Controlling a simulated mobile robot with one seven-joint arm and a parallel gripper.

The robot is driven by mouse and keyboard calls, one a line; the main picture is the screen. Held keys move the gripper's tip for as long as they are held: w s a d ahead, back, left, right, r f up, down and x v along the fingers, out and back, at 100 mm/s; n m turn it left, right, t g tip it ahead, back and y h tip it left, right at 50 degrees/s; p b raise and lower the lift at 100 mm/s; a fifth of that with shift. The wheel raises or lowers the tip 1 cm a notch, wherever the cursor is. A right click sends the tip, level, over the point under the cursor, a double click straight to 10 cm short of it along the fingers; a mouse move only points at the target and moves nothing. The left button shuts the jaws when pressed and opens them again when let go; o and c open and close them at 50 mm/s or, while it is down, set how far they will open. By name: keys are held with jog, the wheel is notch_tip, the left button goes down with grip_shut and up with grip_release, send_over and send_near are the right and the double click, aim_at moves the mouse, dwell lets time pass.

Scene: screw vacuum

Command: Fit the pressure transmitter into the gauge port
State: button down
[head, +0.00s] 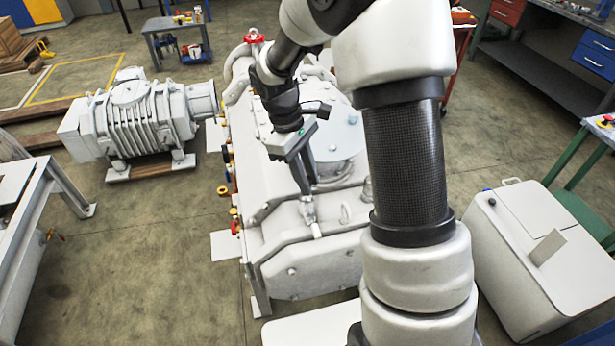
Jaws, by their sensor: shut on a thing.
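My gripper (303,188) reaches down over the large pale grey vacuum pump (280,240) in the middle of the head view. Its dark fingers are shut on a small silver metal piece, which looks like the pressure transmitter (308,211). The transmitter is roughly upright, with its lower end close to the pump's top near the front. I cannot tell whether it touches the pump or sits in a port. The gauge port cannot be made out; the transmitter and fingers may hide it.
A small silver fitting (345,213) stands just right of the transmitter. A red handwheel valve (254,36) is at the pump's back. Brass and red valves (235,220) line its left side. A ribbed blower (135,120) stands left, a white cabinet (530,250) right. Floor at lower left is clear.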

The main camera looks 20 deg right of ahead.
jog(key=shift+f+b, duration=0.9)
jog(key=shift+f, duration=0.65)
jog(key=c, duration=1.4)
grip_release()
jog(key=shift+c, duration=0.2)
jog(key=shift+r, duration=0.1)
jog(key=shift+w+d, duration=0.1)
jog(key=shift+w+r, duration=0.1)
jog(key=shift+r, duration=0.15)
jog(key=p+v, duration=0.2)
jog(key=v, duration=1.4)
jog(key=shift+a+r, duration=0.35)
jog(key=shift+a, duration=0.1)
